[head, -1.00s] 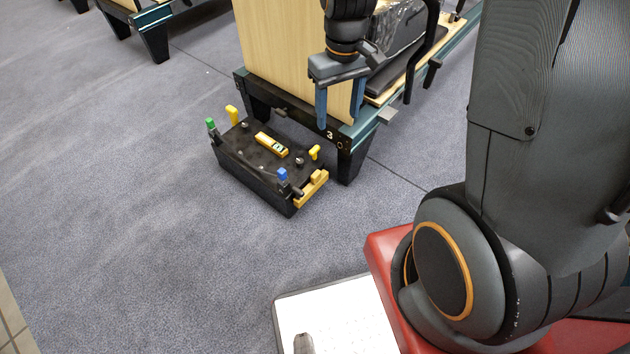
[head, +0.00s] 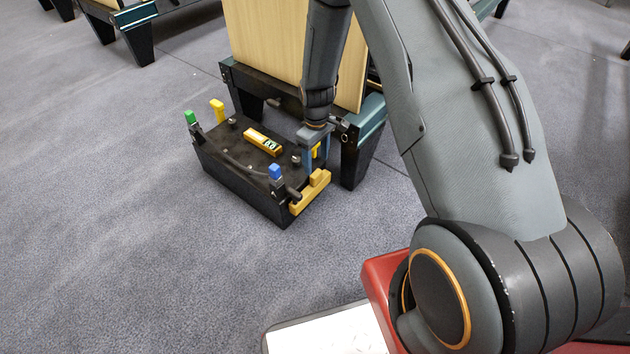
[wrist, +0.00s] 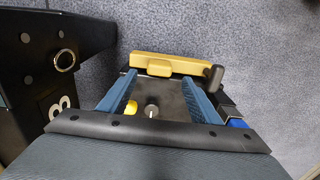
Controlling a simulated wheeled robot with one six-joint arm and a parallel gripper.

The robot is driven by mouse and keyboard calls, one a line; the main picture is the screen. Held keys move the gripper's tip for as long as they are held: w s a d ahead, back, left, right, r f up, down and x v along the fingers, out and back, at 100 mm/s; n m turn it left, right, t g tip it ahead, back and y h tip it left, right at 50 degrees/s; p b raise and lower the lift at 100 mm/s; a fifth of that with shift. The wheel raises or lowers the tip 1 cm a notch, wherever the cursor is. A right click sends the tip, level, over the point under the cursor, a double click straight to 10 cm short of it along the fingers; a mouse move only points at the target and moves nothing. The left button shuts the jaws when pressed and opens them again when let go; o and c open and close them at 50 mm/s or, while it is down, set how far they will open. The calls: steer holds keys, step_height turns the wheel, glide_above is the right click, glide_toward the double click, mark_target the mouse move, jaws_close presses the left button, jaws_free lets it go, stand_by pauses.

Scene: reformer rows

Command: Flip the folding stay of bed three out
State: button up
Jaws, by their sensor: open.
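The black box (head: 240,172) stands on the carpet at the foot of bed three (head: 295,45). A yellow bar (head: 309,198) with a raised yellow block lies along its near right end, and also shows in the wrist view (wrist: 185,65). It may be the folding stay; I cannot tell for sure. My gripper (head: 315,163) is open, pointing down over the box's right end. In the wrist view its blue fingers (wrist: 160,97) are spread, with the bar beyond their tips. A small yellow knob (wrist: 131,108) and a grey knob (wrist: 152,108) show between the fingers, apparently ungripped.
The box also carries a green peg (head: 190,117), a yellow peg (head: 217,110), a blue peg (head: 275,171) and a yellow labelled piece (head: 263,141). Bed three's dark leg (head: 358,160) stands close to its right. Carpet to the left and front is clear.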

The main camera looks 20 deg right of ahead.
mark_target(316, 173)
step_height(316, 173, down, 8)
steer(key=b, duration=0.3)
steer(key=shift+f, duration=0.2)
steer(key=shift+c, duration=0.5)
jaws_close()
steer(key=shift+a+r, duration=0.1)
